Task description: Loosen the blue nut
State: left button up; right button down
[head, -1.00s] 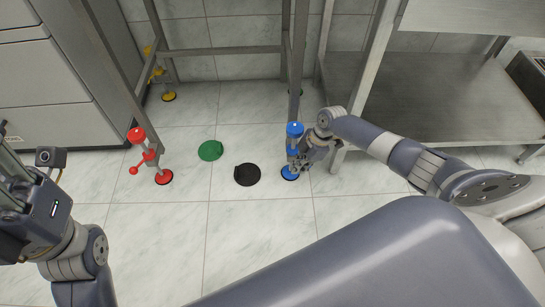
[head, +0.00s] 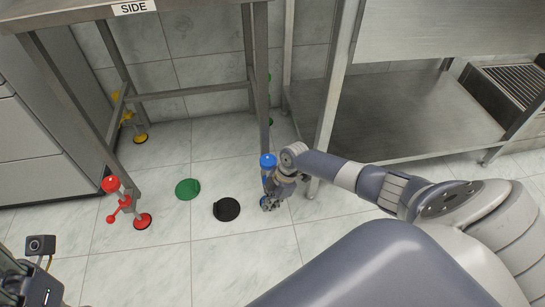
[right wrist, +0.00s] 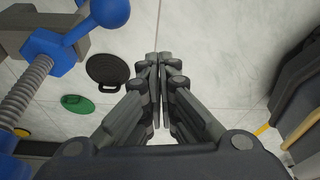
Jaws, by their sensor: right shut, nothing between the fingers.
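The blue adjustable foot (head: 267,161) stands upright at the base of a metal table leg in the head view. In the right wrist view the blue nut (right wrist: 45,53) sits on a grey threaded rod (right wrist: 25,88), with a blue ball-ended handle (right wrist: 108,12) sticking out from it. My right gripper (head: 269,203) is beside the blue foot and hides part of it. In the right wrist view its fingers (right wrist: 161,62) are together and empty, apart from the nut and to its right. My left gripper (head: 14,274) is only partly in view at the lower left; its fingertips are not clear.
A red foot (head: 115,187) with a ball handle stands at the left table leg, a yellow foot (head: 133,120) behind. A green disc (head: 187,189) and a black disc (head: 227,209) lie on the tiled floor. A metal shelf (head: 400,120) stands at the right.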

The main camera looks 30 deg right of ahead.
jog(key=p+v, duration=0.3)
jog(key=v, duration=0.5)
jog(key=shift+w+r, duration=0.4)
jog(key=shift+w, duration=0.3)
jog(key=shift+d, duration=0.1)
